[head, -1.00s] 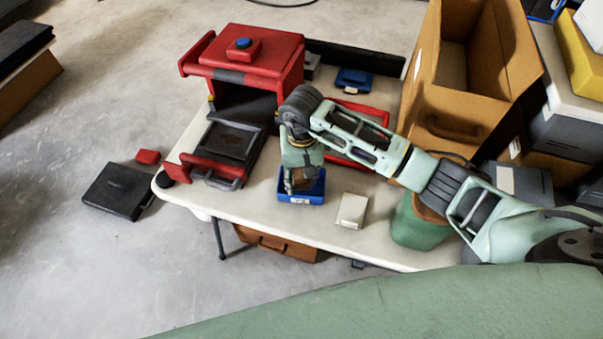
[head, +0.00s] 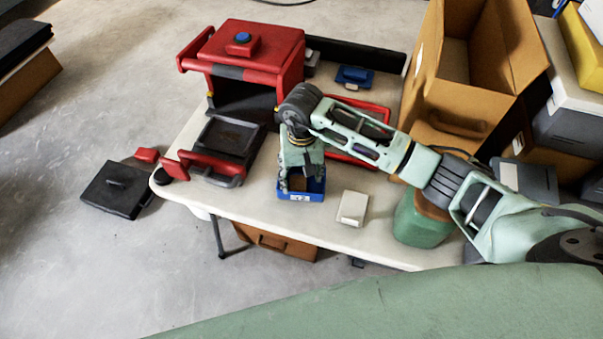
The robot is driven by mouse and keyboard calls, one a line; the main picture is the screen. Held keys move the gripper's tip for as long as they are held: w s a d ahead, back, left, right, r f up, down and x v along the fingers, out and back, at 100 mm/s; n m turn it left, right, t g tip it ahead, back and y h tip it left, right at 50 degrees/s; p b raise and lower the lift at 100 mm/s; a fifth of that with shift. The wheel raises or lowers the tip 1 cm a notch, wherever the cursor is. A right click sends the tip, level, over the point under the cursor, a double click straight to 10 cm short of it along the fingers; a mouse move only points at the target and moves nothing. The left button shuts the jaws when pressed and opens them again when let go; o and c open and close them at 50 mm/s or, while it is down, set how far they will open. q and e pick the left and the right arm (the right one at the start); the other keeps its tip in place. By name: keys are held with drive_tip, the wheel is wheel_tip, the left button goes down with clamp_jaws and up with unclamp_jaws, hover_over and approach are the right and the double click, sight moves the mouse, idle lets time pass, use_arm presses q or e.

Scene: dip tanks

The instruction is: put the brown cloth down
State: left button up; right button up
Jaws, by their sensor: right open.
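The brown cloth (head: 299,184) lies in the small blue bin (head: 300,197) with the white label, near the front of the white table. It is small here and partly hidden by my right gripper. My right gripper (head: 300,184) points down over the bin, open, with one finger on each side of the cloth. Whether its fingertips still touch the cloth or the bin walls cannot be told. My left gripper is not in view.
A red press-like machine (head: 253,50) with a black tray (head: 229,142) stands left on the white table (head: 250,218). A white block (head: 353,208) and a green container (head: 422,222) stand right of the bin. A tall cardboard box (head: 470,85) is behind.

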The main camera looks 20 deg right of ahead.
sight(302, 186)
drive_tip(key=shift+r+p, duration=0.45)
drive_tip(key=shift+p, duration=0.05)
drive_tip(key=shift+r+p, duration=0.4)
drive_tip(key=shift+p, duration=0.1)
wheel_tip(302, 186, up, 12)
drive_tip(key=b, duration=0.3)
drive_tip(key=shift+f+b, duration=0.2)
drive_tip(key=shift+b, duration=0.2)
drive_tip(key=shift+s+f, duration=0.1)
